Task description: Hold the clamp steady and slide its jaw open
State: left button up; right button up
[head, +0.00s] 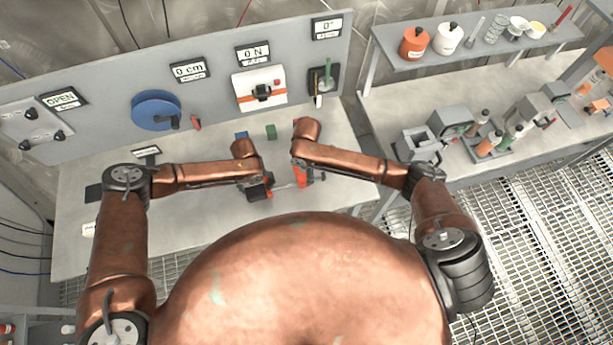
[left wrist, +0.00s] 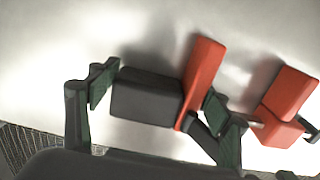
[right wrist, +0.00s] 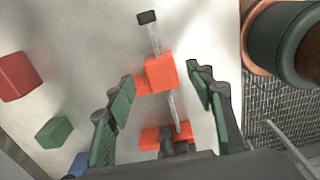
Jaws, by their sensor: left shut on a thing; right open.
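The clamp has a thin metal bar (head: 285,186), a dark body (left wrist: 147,98) with an orange fixed jaw (left wrist: 203,78), and an orange sliding jaw (right wrist: 161,70). It is over the grey bench. My left gripper (left wrist: 160,82) is shut on the clamp's body, with one finger at the dark block and the other at the orange fixed jaw. My right gripper (right wrist: 158,73) is open, its fingers on either side of the sliding jaw; I cannot tell whether either touches it. A gap separates the two jaws. The bar's dark end (right wrist: 147,17) sticks out beyond the sliding jaw.
Red (right wrist: 17,75), green (right wrist: 54,132) and blue (right wrist: 80,163) blocks lie beside the clamp. The panel behind carries a blue wheel (head: 156,109) and displays, including "0 cm" (head: 190,69). A side bench (head: 385,105) stands at right. The bench's left front is mostly clear.

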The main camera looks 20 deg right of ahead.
notch_tip(320, 180, up, 6)
jog(key=shift+f, duration=0.15)
dwell(0.3)
pick_arm(q)
jog(key=o, duration=1.4)
jog(key=shift+c, duration=0.2)
